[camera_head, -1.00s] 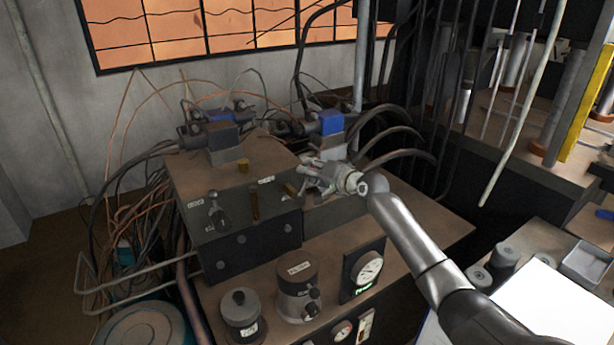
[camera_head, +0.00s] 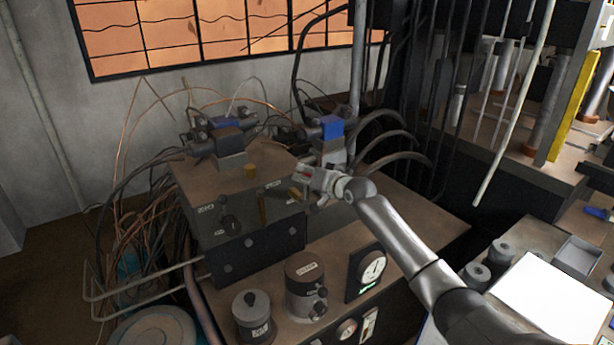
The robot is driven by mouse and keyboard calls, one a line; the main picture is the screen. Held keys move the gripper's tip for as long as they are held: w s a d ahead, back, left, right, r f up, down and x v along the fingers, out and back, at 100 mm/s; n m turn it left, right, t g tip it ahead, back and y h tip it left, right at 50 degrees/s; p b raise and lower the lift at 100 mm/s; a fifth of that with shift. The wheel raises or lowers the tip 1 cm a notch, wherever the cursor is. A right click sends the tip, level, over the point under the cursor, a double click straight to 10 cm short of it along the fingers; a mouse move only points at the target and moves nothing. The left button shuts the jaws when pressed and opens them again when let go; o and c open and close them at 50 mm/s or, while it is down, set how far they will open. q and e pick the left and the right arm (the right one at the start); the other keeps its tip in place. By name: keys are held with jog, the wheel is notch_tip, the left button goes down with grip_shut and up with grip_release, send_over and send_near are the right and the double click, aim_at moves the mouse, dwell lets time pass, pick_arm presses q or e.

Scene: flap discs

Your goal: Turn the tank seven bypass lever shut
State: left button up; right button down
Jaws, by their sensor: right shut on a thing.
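A dark valve block (camera_head: 258,250) stands on the brown hydraulic bench. Its front top edge carries a black lever (camera_head: 229,222) at the left, an upright brass lever (camera_head: 262,208) in the middle and a brass lever (camera_head: 296,194) at the right. Small labels sit by them, too small to read, so I cannot tell which is tank seven's. My right gripper (camera_head: 304,183) is at the right end of the block, shut on the right brass lever, which leans to the left. The fingers partly hide that lever. My left gripper is not in view.
Blue-topped valves (camera_head: 227,122) and hoses stand behind. A white sheet (camera_head: 556,298) and a grey tray (camera_head: 578,256) lie at the right. Loose cables crowd the left.

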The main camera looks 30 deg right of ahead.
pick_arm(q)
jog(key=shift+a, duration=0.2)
pick_arm(e)
jog(key=shift+a+f, duration=0.65)
jog(key=c, duration=1.3)
grip_release()
jog(key=shift+o, duration=1.3)
jog(key=shift+a+r, duration=0.15)
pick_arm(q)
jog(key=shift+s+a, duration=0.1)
pick_arm(e)
jog(key=shift+o, duration=0.3)
jog(key=shift+r, duration=0.15)
jog(key=shift+r, duration=0.1)
jog(key=shift+s+d+r, duration=0.1)
jog(key=shift+s+d, duration=0.15)
jog(key=shift+s, duration=0.1)
jog(key=v, duration=1.1)
jog(key=shift+a, duration=0.2)
